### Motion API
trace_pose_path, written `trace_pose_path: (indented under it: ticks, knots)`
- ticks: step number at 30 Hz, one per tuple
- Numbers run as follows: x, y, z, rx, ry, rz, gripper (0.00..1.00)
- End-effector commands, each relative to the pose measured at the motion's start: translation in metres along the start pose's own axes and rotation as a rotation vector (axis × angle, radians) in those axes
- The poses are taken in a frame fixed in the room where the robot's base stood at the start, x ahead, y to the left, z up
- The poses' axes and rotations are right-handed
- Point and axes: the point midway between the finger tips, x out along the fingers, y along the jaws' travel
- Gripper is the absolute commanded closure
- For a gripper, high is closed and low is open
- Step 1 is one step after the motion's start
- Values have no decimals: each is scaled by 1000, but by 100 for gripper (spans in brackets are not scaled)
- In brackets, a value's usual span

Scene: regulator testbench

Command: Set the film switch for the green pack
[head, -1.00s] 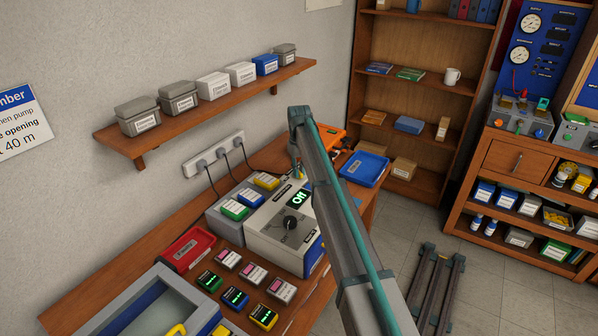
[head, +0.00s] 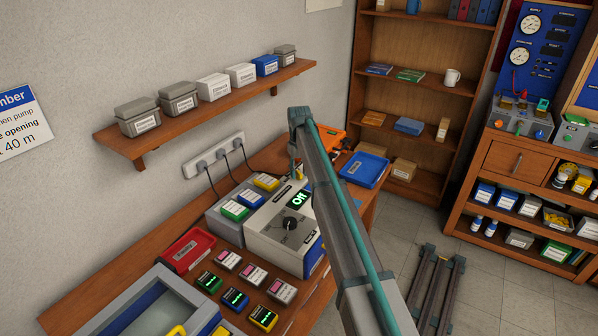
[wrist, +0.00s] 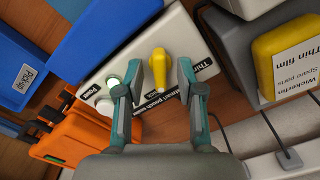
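In the wrist view a yellow switch knob (wrist: 158,72) stands on a white panel (wrist: 112,68), between a "Thin film" label on the right and partly hidden lettering below. My gripper (wrist: 160,72) is open, with one fingertip on each side of the knob; I cannot tell whether they touch it. In the head view my arm hides most of this area. A green pack (head: 235,210) with a white label lies on the grey unit beside a blue pack (head: 250,198) and a yellow pack (head: 266,182). The green pack's label is too small to read.
The yellow pack (wrist: 285,50) in the wrist view reads "Thin film". A blue tray (head: 376,178) stands behind.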

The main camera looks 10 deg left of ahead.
Motion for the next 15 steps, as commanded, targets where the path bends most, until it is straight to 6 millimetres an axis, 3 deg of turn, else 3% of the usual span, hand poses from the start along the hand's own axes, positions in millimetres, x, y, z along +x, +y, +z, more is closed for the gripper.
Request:
trace_pose_path:
  ticks: [9, 15]
  knots:
    - [-2, 0, 0, -1, 0, 0, 61]
    - [-23, 0, -1, -1, 2, 0, 61]
